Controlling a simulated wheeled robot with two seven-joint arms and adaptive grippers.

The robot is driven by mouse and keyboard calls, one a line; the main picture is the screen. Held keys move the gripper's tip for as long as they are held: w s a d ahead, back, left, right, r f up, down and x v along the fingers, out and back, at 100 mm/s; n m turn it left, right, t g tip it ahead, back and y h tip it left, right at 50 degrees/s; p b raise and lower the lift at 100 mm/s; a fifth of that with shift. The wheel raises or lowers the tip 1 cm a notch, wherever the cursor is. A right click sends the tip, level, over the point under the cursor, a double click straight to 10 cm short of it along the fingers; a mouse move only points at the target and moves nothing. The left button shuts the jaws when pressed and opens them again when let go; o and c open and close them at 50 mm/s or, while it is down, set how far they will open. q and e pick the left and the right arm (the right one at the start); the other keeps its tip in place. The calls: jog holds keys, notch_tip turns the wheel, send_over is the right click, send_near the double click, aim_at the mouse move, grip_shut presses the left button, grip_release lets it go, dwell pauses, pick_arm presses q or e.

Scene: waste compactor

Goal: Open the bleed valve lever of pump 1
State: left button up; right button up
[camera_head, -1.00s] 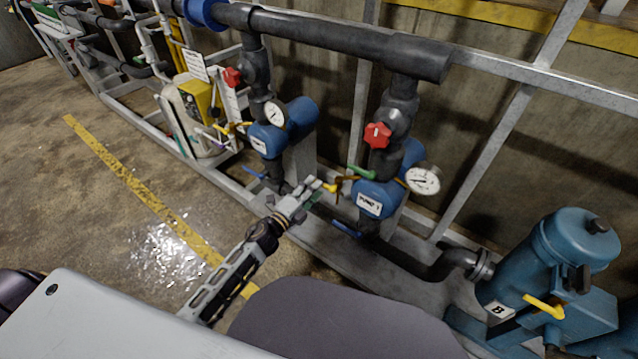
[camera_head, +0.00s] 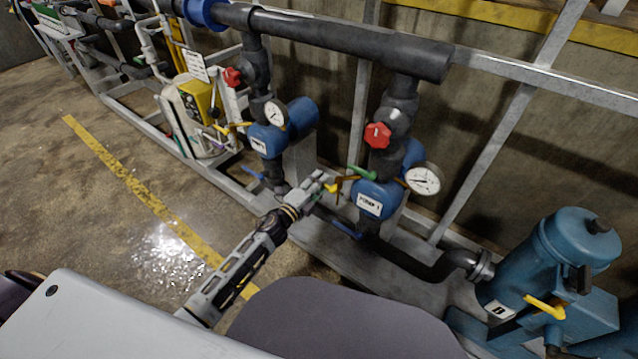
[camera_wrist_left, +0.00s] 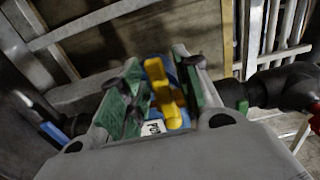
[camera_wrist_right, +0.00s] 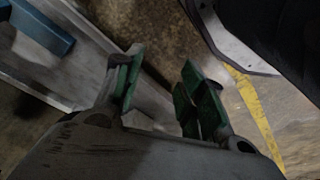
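Pump 1 (camera_head: 372,198) is a blue pump with a white label, a gauge and a red knob above it. A yellow lever (camera_head: 332,188) projects from its left side. In the left wrist view the yellow lever (camera_wrist_left: 163,95) shows between the green-padded fingers. My left gripper (camera_head: 319,184) is at the lever's end, with its fingers (camera_wrist_left: 160,97) open on either side of it. Contact cannot be told. My right gripper (camera_wrist_right: 158,90) is open and empty in the right wrist view and is outside the head view.
A green handle (camera_head: 362,172) sits just above the yellow lever, and a blue handle (camera_head: 346,229) is below. The pressure gauge (camera_head: 423,179) is to the right. A neighbouring blue pump (camera_head: 268,140) stands to the left.

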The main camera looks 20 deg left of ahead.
pick_arm(q)
grip_shut()
jog(key=shift+f, duration=0.1)
pick_arm(e)
jog(key=shift+f, duration=0.1)
pick_arm(q)
jog(key=shift+f+n, duration=0.25)
jog(key=shift+n, duration=0.55)
jog(key=shift+f+n+p, duration=0.15)
jog(key=shift+n+p, duration=0.15)
jog(key=shift+p, duration=0.1)
jog(key=s+d+f+n+p, duration=0.1)
jog(key=d+f+n+p, duration=0.1)
jog(key=n, duration=0.6)
jog(key=d+f+n+p, duration=0.2)
jog(key=n+p, duration=0.3)
jog(key=n, duration=0.2)
jog(key=shift+s+d+f+n, duration=0.15)
jog(key=shift+s+d+n, duration=0.25)
pick_arm(e)
jog(key=s+d+f, duration=0.4)
jog(key=f, duration=0.4)
jog(key=s+d+f+h, duration=0.1)
jog(key=s+d+f, duration=0.3)
jog(key=f, duration=0.4)
jog(key=shift+s+d+t, duration=0.2)
jog(key=shift+s+t, duration=0.2)
jog(key=shift+s, duration=0.1)
jog(key=shift+s+f, duration=0.1)
jog(key=shift+s, duration=0.1)
